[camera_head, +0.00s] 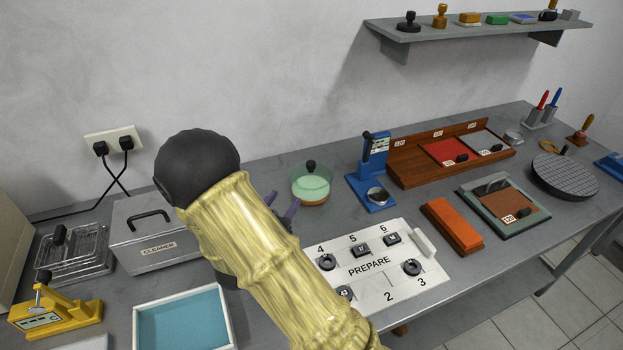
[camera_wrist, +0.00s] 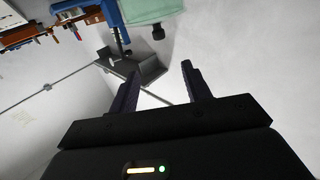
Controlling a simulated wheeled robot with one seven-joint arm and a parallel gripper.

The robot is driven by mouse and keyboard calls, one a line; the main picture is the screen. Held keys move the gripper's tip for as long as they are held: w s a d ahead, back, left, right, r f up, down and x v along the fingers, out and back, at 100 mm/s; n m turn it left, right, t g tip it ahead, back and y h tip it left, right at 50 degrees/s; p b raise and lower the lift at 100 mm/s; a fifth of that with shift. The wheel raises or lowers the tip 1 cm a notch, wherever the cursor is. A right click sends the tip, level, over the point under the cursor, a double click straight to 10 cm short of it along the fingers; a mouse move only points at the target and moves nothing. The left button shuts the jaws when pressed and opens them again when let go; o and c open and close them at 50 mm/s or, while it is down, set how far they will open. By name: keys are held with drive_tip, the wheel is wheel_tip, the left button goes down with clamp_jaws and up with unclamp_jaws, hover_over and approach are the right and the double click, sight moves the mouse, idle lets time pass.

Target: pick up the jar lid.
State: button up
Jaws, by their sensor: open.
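A round jar (camera_head: 311,196) with a pale green, see-through upper part and an orange-brown base stands on the bench near the wall. A black knob (camera_head: 310,165) tops it and appears to belong to its lid. In the wrist view, the pale green lid (camera_wrist: 150,10) and its black knob (camera_wrist: 158,33) show at the top edge, upside down. My gripper (camera_head: 283,207) is left of and in front of the jar, partly hidden behind my forearm. Its dark fingers (camera_wrist: 160,70) are apart with nothing between them, and do not touch the jar.
Right of the jar stands a blue press (camera_head: 373,165). In front lies the white PREPARE board (camera_head: 372,293) with several black parts. A grey CLEANER box (camera_head: 157,236) and a blue-lined tray (camera_head: 185,328) are at left. A shelf (camera_head: 480,28) hangs above.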

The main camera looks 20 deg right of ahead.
sight(309, 166)
drive_tip(key=p+x, duration=0.2)
drive_tip(key=x, duration=1)
drive_tip(key=shift+w, duration=0.1)
drive_tip(key=p+x, duration=0.1)
drive_tip(key=x, duration=0.1)
drive_tip(key=p+x, duration=0.1)
drive_tip(key=x, duration=0.2)
drive_tip(key=shift+d+f, duration=0.2)
drive_tip(key=shift+f, duration=0.05)
clamp_jaws()
